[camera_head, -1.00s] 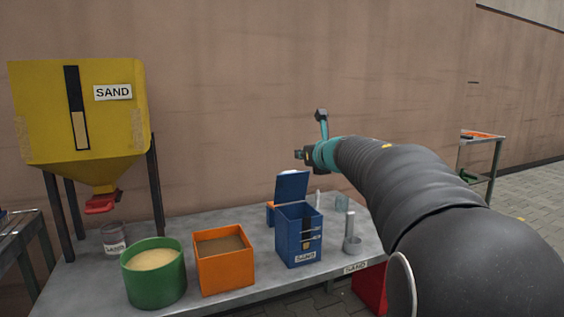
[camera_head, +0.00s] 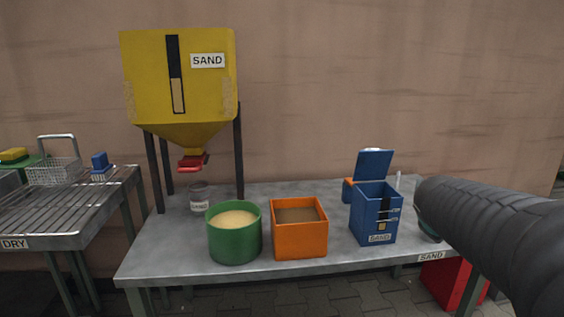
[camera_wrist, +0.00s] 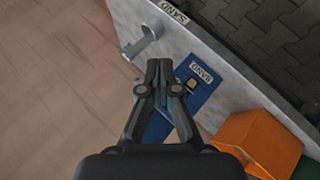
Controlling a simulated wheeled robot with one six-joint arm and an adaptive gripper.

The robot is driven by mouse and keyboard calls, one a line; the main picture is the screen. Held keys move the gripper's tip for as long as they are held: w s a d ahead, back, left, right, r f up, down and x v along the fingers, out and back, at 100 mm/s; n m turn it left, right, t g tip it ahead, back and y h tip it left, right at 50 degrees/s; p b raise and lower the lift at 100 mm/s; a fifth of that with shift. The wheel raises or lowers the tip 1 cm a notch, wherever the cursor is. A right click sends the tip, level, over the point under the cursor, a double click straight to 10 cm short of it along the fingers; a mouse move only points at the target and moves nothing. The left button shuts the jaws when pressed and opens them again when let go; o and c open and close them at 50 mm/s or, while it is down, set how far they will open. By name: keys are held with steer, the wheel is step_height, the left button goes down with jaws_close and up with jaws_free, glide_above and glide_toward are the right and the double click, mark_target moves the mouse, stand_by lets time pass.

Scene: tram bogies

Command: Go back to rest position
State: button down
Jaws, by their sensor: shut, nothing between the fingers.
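My gripper (camera_wrist: 158,72) is in the wrist view, its two fingers together and nothing between them. It hangs in front of the blue SAND box (camera_wrist: 202,88), hiding part of it. In the head view my arm comes in from the right edge, and the gripper itself cannot be made out there. The blue box (camera_head: 371,218) stands on the grey table (camera_head: 165,262) with its lid raised. I cannot tell the gap between my gripper and the box.
The yellow SAND hopper (camera_head: 205,105) stands at the table's left. A green tub (camera_head: 235,243) and an orange box (camera_head: 300,242) sit along the front. A red bin (camera_head: 447,282) is below the right end. A DRY rack (camera_head: 80,215) stands left.

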steer(key=s+a+f+m+g+y, duration=0.1)
steer(key=s+a+f+m+y, duration=0.1)
steer(key=s+a, duration=0.7)
steer(key=s+a+f+m+g+y, duration=0.1)
steer(key=s+a+f+m+y, duration=0.2)
steer(key=s+a+f, duration=0.3)
steer(key=shift+s+a+y, duration=0.5)
steer(key=shift+s+a, duration=1.15)
steer(key=shift+s, duration=1.85)
